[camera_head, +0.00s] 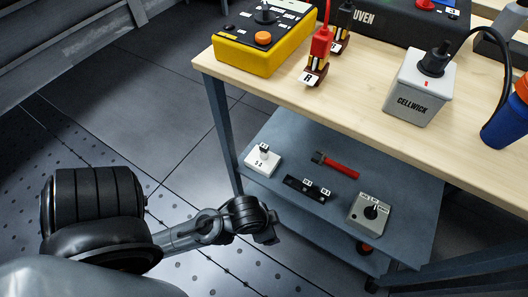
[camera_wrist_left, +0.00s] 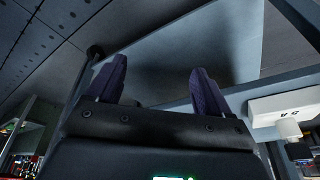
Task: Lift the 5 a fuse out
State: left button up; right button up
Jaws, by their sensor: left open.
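A white block (camera_head: 262,161) marked like "5 A" stands on the lower shelf, near its left corner. A small upright piece with a dark-marked top (camera_head: 263,149) rises from it; I take this as the fuse. The white block shows upside down at the right of the left wrist view (camera_wrist_left: 290,108). My left gripper (camera_head: 266,236) is in front of the shelf's left edge, below the block in the picture and apart from it. In the left wrist view its two purple fingers (camera_wrist_left: 158,72) are spread with nothing between them. My right gripper is not in view.
The grey lower shelf (camera_head: 285,135) also holds a red-handled tool (camera_head: 338,164), a black strip with labelled pieces (camera_head: 306,189) and a grey knob box (camera_head: 368,213). The wooden tabletop (camera_head: 345,92) overhangs above, with a table leg (camera_head: 222,130) left of the block.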

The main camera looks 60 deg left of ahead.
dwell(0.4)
pick_arm(q)
jog(key=shift+d, duration=0.1)
jog(key=c, duration=0.6)
